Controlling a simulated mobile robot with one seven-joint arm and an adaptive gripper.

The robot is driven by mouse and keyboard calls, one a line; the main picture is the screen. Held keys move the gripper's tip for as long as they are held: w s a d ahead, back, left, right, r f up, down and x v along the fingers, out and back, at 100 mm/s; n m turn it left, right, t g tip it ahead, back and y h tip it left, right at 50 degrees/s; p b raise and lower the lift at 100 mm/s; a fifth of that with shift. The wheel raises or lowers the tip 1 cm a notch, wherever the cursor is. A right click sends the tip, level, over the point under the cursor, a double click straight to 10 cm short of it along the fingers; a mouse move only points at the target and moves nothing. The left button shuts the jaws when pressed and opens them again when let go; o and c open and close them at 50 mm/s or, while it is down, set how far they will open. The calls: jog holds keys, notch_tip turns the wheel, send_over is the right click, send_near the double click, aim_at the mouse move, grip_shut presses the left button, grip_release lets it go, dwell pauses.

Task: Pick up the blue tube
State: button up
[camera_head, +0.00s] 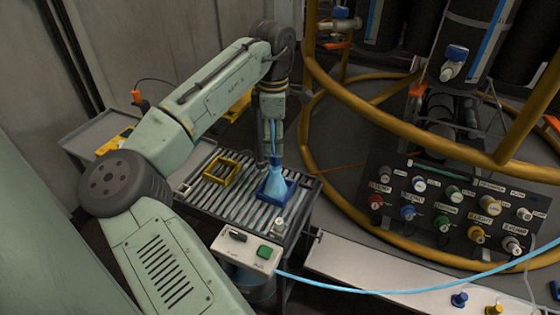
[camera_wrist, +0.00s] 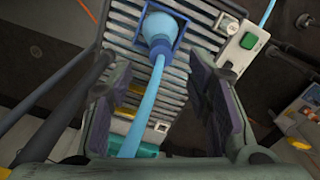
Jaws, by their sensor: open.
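The blue tube (camera_head: 274,172) stands with its wide, funnel-like light-blue end in a square blue holder (camera_head: 288,190) on the slatted table. In the wrist view the tube (camera_wrist: 146,110) runs from its blue collar, in the holder (camera_wrist: 180,24), down the picture toward me. My gripper (camera_head: 270,150) points down above the holder. In the wrist view my gripper (camera_wrist: 159,78) is open, with its dark pads on either side of the tube and gaps on both sides. My fingers partly hide the tube in the head view.
The slatted table (camera_head: 208,186) also holds a yellow square frame (camera_head: 224,172). A control box with a green button (camera_head: 264,252) is at its front edge. A panel of coloured connectors (camera_head: 450,210) and yellow pipe rails (camera_head: 400,118) stand to the right. A light-blue hose (camera_head: 400,291) crosses the front.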

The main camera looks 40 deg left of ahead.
aim_at(276, 158)
jog(key=shift+d+f+p, duration=0.15)
jog(key=shift+f+p, duration=0.65)
jog(key=shift+f, duration=2.55)
grip_shut()
jog(key=shift+r, duration=0.15)
